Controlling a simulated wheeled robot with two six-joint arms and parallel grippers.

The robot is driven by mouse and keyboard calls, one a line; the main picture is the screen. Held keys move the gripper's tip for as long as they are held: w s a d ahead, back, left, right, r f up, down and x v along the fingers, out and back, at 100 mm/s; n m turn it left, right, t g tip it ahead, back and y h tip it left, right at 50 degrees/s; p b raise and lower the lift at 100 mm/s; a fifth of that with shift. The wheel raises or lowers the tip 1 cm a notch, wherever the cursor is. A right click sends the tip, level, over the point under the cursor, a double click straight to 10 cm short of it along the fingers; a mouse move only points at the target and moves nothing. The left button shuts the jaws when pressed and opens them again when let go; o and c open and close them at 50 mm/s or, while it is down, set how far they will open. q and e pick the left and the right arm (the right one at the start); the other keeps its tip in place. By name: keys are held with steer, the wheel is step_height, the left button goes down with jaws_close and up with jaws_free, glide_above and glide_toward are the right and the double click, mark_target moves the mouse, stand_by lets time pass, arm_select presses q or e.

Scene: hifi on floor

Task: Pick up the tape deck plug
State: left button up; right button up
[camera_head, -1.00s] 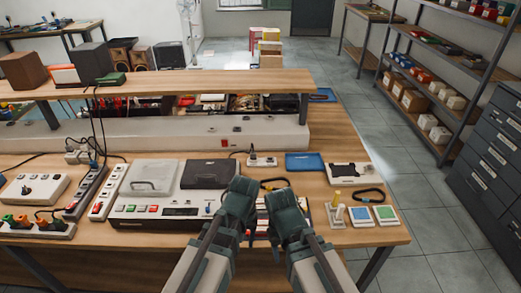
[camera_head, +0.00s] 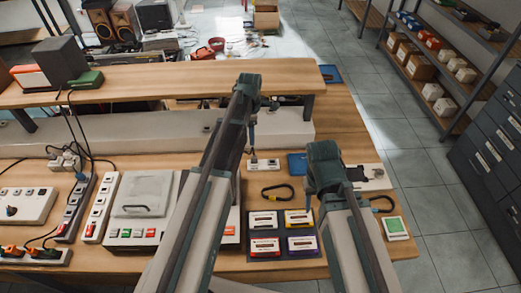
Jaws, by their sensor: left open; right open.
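A small white socket block (camera_head: 264,165) stands on the bench behind the tape machine. A small dark plug (camera_head: 253,157) appears to sit at its left end; it is tiny, and I cannot tell for certain that it is the tape deck's. My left gripper (camera_head: 252,135) reaches over the bench with its fingers pointing down just above the plug. I cannot tell whether they touch it. The pale tape machine (camera_head: 136,212) is at left, its right part hidden by my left arm. My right gripper (camera_head: 311,203) is open and empty, above the bench right of the cassettes.
A dark tray (camera_head: 284,234) with several cassettes lies at front centre. A raised wooden shelf (camera_head: 170,75) runs behind. Power strips and cables crowd the left.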

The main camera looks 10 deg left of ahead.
arm_select(q)
steer(key=shift+s, duration=0.1)
arm_select(e)
steer(key=shift+s+f, duration=0.1)
arm_select(q)
steer(key=b, duration=0.9)
glide_toward(254, 157)
steer(key=f, duration=0.5)
steer(key=shift+a, duration=0.25)
arm_select(e)
step_height(254, 157, down, 8)
steer(key=shift+f, duration=0.2)
steer(key=shift+f, duration=0.1)
arm_select(q)
steer(key=f+b, duration=0.5)
steer(key=shift+d+f, duration=0.15)
steer(key=shift+d, duration=0.05)
arm_select(e)
step_height(254, 157, down, 5)
steer(key=shift+f, duration=0.1)
arm_select(q)
jaws_close()
